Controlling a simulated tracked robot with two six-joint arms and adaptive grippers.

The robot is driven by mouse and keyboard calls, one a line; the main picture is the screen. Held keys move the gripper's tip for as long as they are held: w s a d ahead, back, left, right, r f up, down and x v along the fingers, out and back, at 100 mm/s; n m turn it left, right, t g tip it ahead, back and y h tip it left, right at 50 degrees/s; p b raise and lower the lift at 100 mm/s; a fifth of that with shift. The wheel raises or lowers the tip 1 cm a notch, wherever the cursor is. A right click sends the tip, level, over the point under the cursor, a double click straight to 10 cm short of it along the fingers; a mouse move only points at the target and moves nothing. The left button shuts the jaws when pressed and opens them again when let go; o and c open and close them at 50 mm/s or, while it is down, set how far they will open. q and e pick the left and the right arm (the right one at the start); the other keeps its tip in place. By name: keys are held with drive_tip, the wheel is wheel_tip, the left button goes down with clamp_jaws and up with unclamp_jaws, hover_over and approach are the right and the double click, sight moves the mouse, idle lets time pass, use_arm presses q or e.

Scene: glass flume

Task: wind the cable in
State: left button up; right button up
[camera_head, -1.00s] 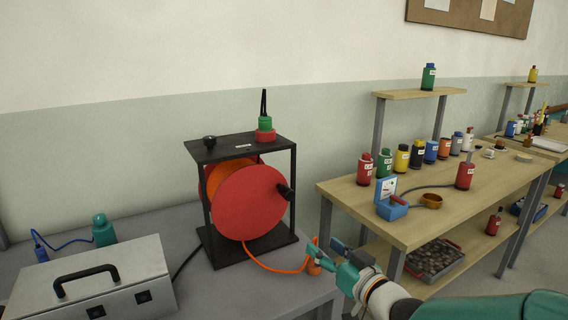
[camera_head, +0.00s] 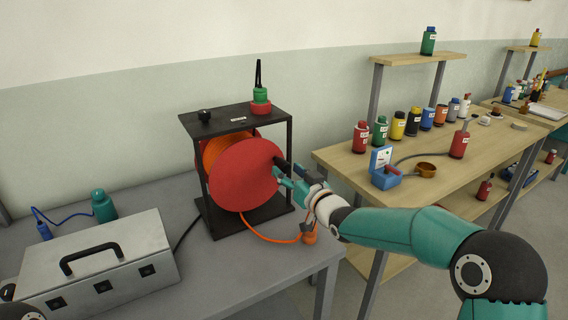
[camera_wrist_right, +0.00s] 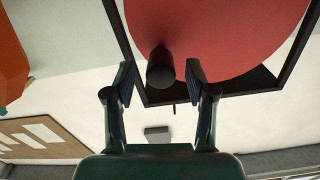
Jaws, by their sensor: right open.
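The cable reel has a red disc (camera_head: 243,176) and an orange drum (camera_head: 214,151), held in a black frame (camera_head: 202,196) on the grey bench. Its dark crank handle (camera_head: 281,163) sticks out from the disc's right side. The orange cable (camera_head: 264,240) runs from the reel's foot along the bench to an orange end piece (camera_head: 309,237) by the edge. My right gripper (camera_head: 284,178) is open at the handle. In the right wrist view the handle (camera_wrist_right: 160,70) shows between the open fingers (camera_wrist_right: 160,82), without visible contact. My left gripper is out of view.
A silver case (camera_head: 95,268) and a teal bottle (camera_head: 103,206) stand on the bench left of the reel. A green and red item (camera_head: 261,101) sits on the frame's top. A wooden table (camera_head: 420,200) with several bottles stands at right.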

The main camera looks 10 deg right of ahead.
drive_tip(key=shift+x, duration=1.45)
clamp_jaws()
